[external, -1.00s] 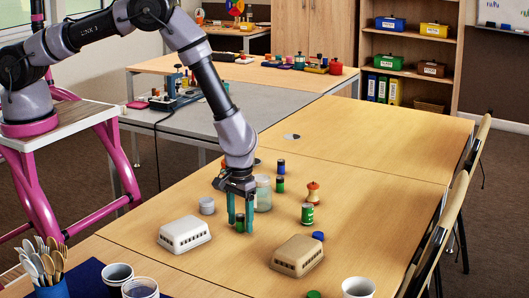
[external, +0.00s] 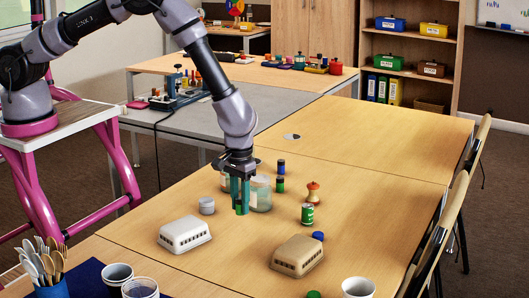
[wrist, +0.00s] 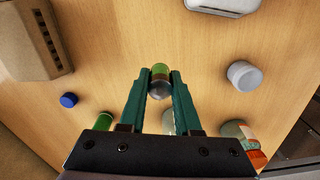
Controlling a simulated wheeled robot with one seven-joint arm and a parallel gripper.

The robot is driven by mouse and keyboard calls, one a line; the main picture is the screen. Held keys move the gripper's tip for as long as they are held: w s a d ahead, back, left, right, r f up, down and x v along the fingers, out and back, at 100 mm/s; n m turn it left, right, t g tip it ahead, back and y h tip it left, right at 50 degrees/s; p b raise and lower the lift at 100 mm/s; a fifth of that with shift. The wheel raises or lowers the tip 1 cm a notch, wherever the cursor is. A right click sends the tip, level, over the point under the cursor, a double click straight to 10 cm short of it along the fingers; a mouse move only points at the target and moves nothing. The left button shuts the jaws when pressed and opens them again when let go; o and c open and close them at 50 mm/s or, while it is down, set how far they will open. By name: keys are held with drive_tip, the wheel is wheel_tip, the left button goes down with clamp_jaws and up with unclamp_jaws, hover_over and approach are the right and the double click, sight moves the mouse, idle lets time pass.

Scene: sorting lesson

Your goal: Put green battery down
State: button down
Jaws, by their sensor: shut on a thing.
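My gripper (external: 241,212) points down over the wooden table (external: 360,200), between the white vented box and the glass jars. In the wrist view, my gripper (wrist: 160,76) is shut on the green battery (wrist: 160,70), a short cylinder with a green body and a dark grey end. In the external view the fingers mostly hide the battery (external: 240,209). It appears a little above the tabletop.
A white vented box (external: 185,234) and a tan one (external: 297,256) stand in front. Glass jars (external: 261,194), a grey cylinder (external: 207,205), a green can (external: 307,214) and a blue cap (external: 318,236) are nearby.

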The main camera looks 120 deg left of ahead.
drive_tip(key=r, duration=0.4)
drive_tip(key=shift+w+r, duration=0.2)
drive_tip(key=shift+w, duration=0.05)
wheel_tip(320, 180, up, 5)
hover_over(297, 241)
drive_tip(key=shift+n, duration=0.3)
wheel_tip(297, 241, down, 10)
drive_tip(key=shift+r, duration=0.15)
drive_tip(key=c, duration=0.6)
unclamp_jaws()
